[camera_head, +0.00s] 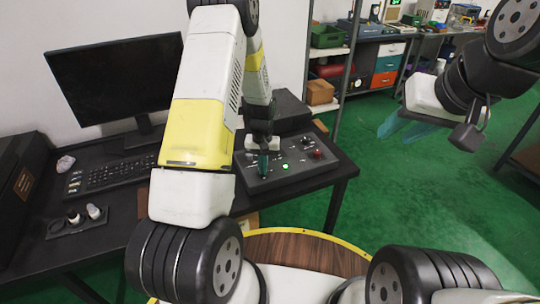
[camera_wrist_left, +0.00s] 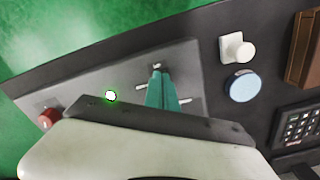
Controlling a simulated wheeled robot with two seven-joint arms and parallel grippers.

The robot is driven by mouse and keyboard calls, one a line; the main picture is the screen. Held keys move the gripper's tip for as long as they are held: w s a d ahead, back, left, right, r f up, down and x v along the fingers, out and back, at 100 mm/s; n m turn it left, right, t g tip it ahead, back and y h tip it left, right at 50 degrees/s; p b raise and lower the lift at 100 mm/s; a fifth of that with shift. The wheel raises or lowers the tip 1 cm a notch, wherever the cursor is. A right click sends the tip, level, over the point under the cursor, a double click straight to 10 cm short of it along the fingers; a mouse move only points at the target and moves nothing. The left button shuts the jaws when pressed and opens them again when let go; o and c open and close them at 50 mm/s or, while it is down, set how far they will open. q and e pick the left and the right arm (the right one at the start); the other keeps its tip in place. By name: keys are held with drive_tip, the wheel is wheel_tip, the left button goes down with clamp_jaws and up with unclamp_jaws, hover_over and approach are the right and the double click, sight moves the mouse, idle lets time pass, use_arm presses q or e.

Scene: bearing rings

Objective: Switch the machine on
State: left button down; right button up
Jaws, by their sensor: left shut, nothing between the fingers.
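The machine's grey control panel (camera_head: 320,168) lies on the black desk, with a lit green light (camera_head: 285,166) and a red knob (camera_head: 317,154). My left gripper (camera_head: 263,165) is over the panel's left part, teal fingers pointing down, shut and empty. In the left wrist view its fingertips (camera_wrist_left: 157,70) are at a small metal switch (camera_wrist_left: 156,65); whether they touch it I cannot tell. The green light (camera_wrist_left: 111,95) and red knob (camera_wrist_left: 47,118) also show there. My right gripper (camera_head: 403,130) is open and empty, in the air over the green floor, away from the panel.
A monitor (camera_head: 115,80), a keyboard (camera_head: 110,175) and a small dark tray (camera_head: 80,223) with small parts are on the desk, left of my left arm. Shelving (camera_head: 345,60) stands behind.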

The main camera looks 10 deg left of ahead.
use_arm(q)
wheel_tip(320, 180, up, 7)
idle(0.7)
idle(0.3)
drive_tip(key=s+d+r+t+h, duration=0.1)
drive_tip(key=s+r, duration=0.3)
drive_tip(key=r, duration=0.6)
drive_tip(key=s+r+t, duration=0.2)
drive_tip(key=s+r, duration=0.1)
drive_tip(key=r, duration=0.6)
drive_tip(key=s+r+t, duration=0.1)
drive_tip(key=s+r, duration=0.4)
drive_tip(key=s, duration=0.3)
drive_tip(key=s+d+r+m+t+h, duration=0.1)
drive_tip(key=s+r+t, duration=0.1)
drive_tip(key=s+r, duration=0.3)
drive_tip(key=s, duration=0.4)
drive_tip(key=shift+s+r, duration=0.15)
drive_tip(key=shift+r, duration=0.05)
